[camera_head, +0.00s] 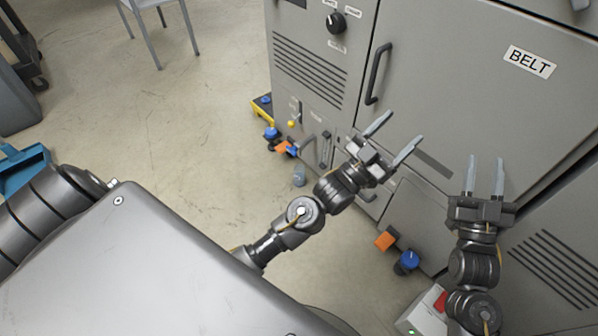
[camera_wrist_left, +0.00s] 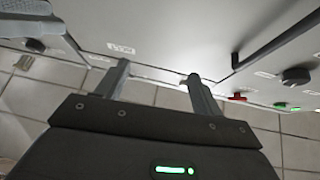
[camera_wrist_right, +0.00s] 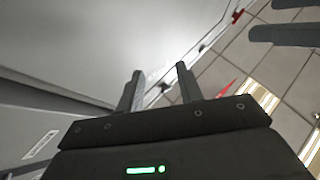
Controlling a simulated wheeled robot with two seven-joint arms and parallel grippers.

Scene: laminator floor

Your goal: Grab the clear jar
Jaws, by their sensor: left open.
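A small, clear bluish jar (camera_head: 299,175) stands on the floor in the head view, close to the foot of the grey machine. It is small and its details are hard to make out. My left gripper (camera_head: 402,131) is open and empty, up and to the right of the jar in the picture, in front of the machine. Its spread fingers also show in the left wrist view (camera_wrist_left: 158,72). My right gripper (camera_head: 486,165) is open and empty further right, with a gap between its fingers in the right wrist view (camera_wrist_right: 160,72). Neither wrist view shows the jar.
The grey machine's BELT door (camera_head: 480,75) with its black handle (camera_head: 377,73) stands close behind both grippers. Orange and blue knobs (camera_head: 408,261) stick out low on the machine. A grey chair (camera_head: 158,30) stands at the back left. The floor left of the jar is clear.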

